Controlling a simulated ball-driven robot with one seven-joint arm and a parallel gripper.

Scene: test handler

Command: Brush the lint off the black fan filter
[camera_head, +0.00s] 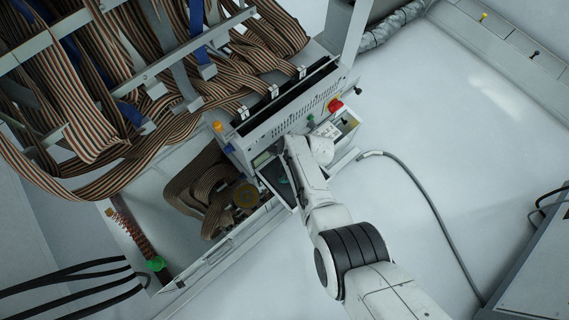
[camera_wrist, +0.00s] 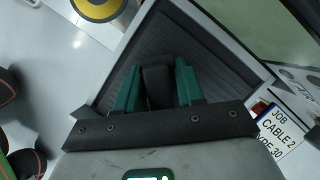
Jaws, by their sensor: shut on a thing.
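A dark ribbed panel (camera_wrist: 108,82) in a light frame fills much of the wrist view; it looks like the black fan filter. In the head view a dark panel (camera_head: 270,172) shows at the front of the machine, partly covered by my arm. My gripper (camera_wrist: 157,72) has green fingers and is shut on a dark rounded block (camera_wrist: 158,88), which may be the brush. The block lies over the panel in the picture; I cannot tell whether it touches it. Its bristles are hidden and no lint can be made out.
A card (camera_wrist: 282,130) with printed text is right of my gripper. A yellow disc (camera_head: 246,195) sits left of the panel. A red knob (camera_head: 335,104) is on the machine above. Ribbon cables (camera_head: 205,190) hang at left. A grey cable (camera_head: 415,190) crosses the otherwise clear floor at right.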

